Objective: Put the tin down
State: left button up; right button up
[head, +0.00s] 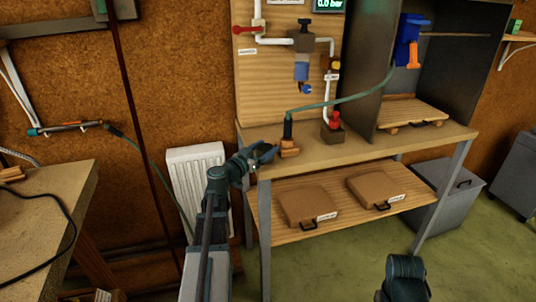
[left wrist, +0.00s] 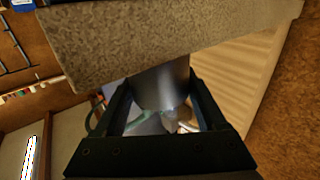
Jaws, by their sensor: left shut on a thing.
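My left gripper (head: 262,155) is beside the left front corner of the workbench (head: 352,158) in the head view. In the left wrist view, the two dark fingers of my left gripper (left wrist: 160,98) are on either side of a shiny grey metal tin (left wrist: 160,85) and are shut on it. Part of the tin is hidden, and I cannot make it out clearly in the head view. A thick, speckled bench edge (left wrist: 160,40) is close beyond the tin in the left wrist view. My right gripper does not show; only part of my right arm is at the bottom.
A wooden block with a dark-green tool (head: 288,145) stands near the bench's left corner. A red-topped fitting (head: 334,130) is to its right. Two brown cases (head: 308,203) lie on the lower shelf. A white radiator (head: 195,175) is at left. Bare benchtop shows at front centre.

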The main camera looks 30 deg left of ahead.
pick_arm(q)
jog(key=shift+r, duration=0.1)
jog(key=shift+f, duration=0.25)
jog(key=o, duration=1.5)
jog(key=shift+r, duration=0.1)
jog(key=shift+c, duration=0.2)
jog(key=shift+r, duration=0.25)
jog(key=s+a, duration=0.1)
jog(key=s, duration=1.1)
jog(key=shift+a, duration=0.15)
